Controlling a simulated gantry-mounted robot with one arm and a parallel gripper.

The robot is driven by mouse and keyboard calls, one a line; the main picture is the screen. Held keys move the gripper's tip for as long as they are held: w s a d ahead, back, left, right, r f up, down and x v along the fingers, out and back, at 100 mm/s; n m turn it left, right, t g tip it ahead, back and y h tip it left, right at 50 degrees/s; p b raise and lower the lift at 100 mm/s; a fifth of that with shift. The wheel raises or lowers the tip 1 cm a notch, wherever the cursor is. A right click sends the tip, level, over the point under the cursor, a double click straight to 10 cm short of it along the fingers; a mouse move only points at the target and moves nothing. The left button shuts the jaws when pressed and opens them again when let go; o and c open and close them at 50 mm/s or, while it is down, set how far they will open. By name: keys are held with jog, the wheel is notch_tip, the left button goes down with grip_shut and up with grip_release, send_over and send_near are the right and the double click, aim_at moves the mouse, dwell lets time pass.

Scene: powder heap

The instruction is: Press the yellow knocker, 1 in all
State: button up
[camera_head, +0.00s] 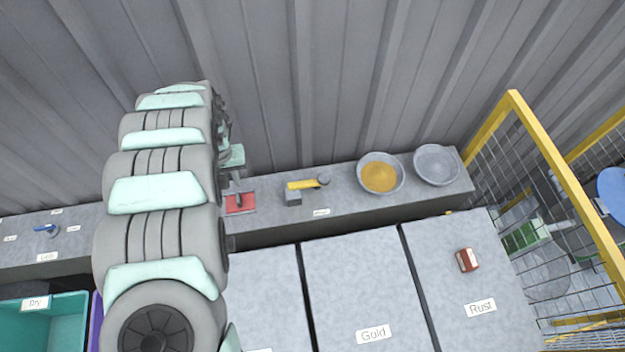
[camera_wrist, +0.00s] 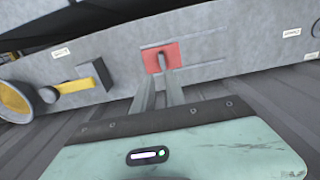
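The yellow knocker (camera_head: 302,185) is a yellow bar with a grey round end and a grey block at its base. It sits on the long grey bench by the wall; it also shows at the left in the wrist view (camera_wrist: 80,85). My gripper (camera_head: 238,201) points down over a red plate (camera_head: 246,203) on the bench, to the left of the knocker and apart from it. In the wrist view its two thin fingers (camera_wrist: 164,62) come together at the tips in front of the red plate (camera_wrist: 152,55), with nothing seen between them.
To the knocker's right on the bench are a bowl of yellow powder (camera_head: 380,175) and a grey bowl (camera_head: 436,165). A red-brown block (camera_head: 467,260) lies on the front table's Rust panel (camera_head: 485,285). A yellow-framed mesh fence (camera_head: 560,175) bounds the right side.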

grip_shut()
dwell(1.2)
